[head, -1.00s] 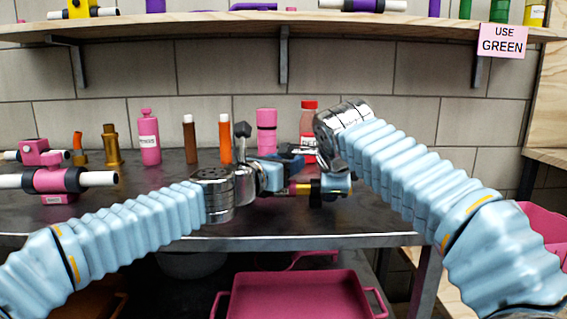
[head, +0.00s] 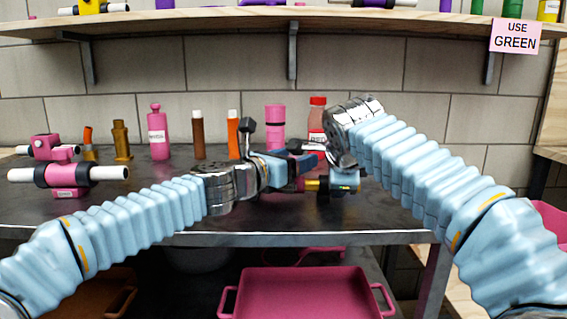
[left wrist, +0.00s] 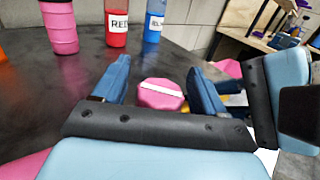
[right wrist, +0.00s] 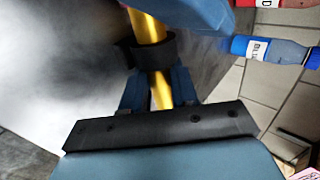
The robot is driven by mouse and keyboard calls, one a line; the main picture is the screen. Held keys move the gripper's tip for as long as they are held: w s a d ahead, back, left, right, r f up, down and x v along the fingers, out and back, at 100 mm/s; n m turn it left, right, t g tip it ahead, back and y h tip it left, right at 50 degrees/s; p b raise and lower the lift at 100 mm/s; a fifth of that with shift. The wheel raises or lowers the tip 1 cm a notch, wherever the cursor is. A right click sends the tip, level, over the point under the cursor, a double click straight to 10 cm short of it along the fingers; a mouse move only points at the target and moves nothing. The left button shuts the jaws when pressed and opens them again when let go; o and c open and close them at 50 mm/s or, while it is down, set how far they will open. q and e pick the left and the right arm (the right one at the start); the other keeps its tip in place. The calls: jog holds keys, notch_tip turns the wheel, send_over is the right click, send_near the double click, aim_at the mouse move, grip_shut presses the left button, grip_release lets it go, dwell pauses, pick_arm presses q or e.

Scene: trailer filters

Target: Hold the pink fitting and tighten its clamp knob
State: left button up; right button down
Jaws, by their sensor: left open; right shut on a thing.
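My right gripper (right wrist: 156,84) is shut on a gold-yellow rod (right wrist: 148,28) that passes through a black collar (right wrist: 152,50). The gold part (head: 312,185) also shows in the head view, held above the table between my two grippers. My left gripper (left wrist: 158,68) is open. A pink knob (left wrist: 160,98) with a white stripe lies between its blue fingers, with gaps visible on both sides. In the head view my left gripper (head: 288,166) meets the held part from the left and hides much of it. Most of the fitting's body is hidden.
Pink fittings with white pipes (head: 68,175) stand at the table's left. Several bottles and tubes line the back, including a pink bottle (head: 158,135) and a red bottle (head: 317,120). A pink tray (head: 305,292) sits below. A sign reading USE GREEN (head: 516,36) hangs on the shelf.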

pick_arm(q)
jog(key=v, duration=1.1)
jog(key=shift+s+a, duration=0.25)
jog(key=shift+s, duration=0.05)
